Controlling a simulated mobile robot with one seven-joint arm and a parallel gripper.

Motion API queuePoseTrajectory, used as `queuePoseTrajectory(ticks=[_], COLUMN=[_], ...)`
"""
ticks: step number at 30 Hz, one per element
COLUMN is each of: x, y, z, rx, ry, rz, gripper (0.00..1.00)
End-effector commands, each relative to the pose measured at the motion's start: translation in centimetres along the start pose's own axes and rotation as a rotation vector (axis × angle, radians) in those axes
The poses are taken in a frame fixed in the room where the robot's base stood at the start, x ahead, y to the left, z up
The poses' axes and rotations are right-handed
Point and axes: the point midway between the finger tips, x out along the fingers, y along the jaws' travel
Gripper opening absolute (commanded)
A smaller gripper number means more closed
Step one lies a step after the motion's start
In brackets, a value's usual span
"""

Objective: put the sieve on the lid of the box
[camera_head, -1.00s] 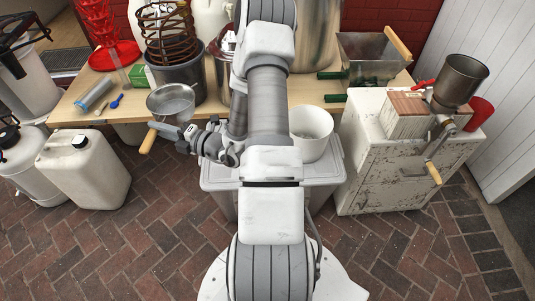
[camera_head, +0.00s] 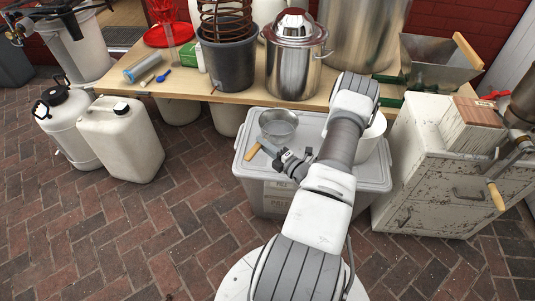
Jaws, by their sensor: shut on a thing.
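The sieve (camera_head: 278,122) is a round metal bowl with a wooden handle (camera_head: 253,151). My gripper (camera_head: 268,150) is shut on the sieve near its handle, at the left of my arm. The sieve shows over the left part of the grey box's lid (camera_head: 252,125); I cannot tell whether it touches the lid. The grey plastic box stands on the brick floor in front of the table. My arm hides part of the lid's middle and right.
A white bucket (camera_head: 371,138) stands on the lid's right side, partly behind my arm. The wooden table (camera_head: 190,88) behind holds a steel pot (camera_head: 293,65) and a dark bucket (camera_head: 228,62). A white cabinet (camera_head: 415,170) stands right; jerrycans (camera_head: 124,140) stand left.

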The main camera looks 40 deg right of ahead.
Motion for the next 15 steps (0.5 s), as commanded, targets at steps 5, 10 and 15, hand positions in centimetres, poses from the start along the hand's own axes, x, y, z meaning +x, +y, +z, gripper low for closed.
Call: queuePoseTrajectory(ticks=[5, 10, 15], x=[0.1, 0.1, 0.1], y=[-2.3, -3.9, -3.6], z=[-0.1, 0.0, 0.0], rx=[-0.001, -0.002, -0.002], ry=[0.001, 0.001, 0.001], rz=[0.002, 0.002, 0.003], gripper=[0.0, 0.0, 0.0])
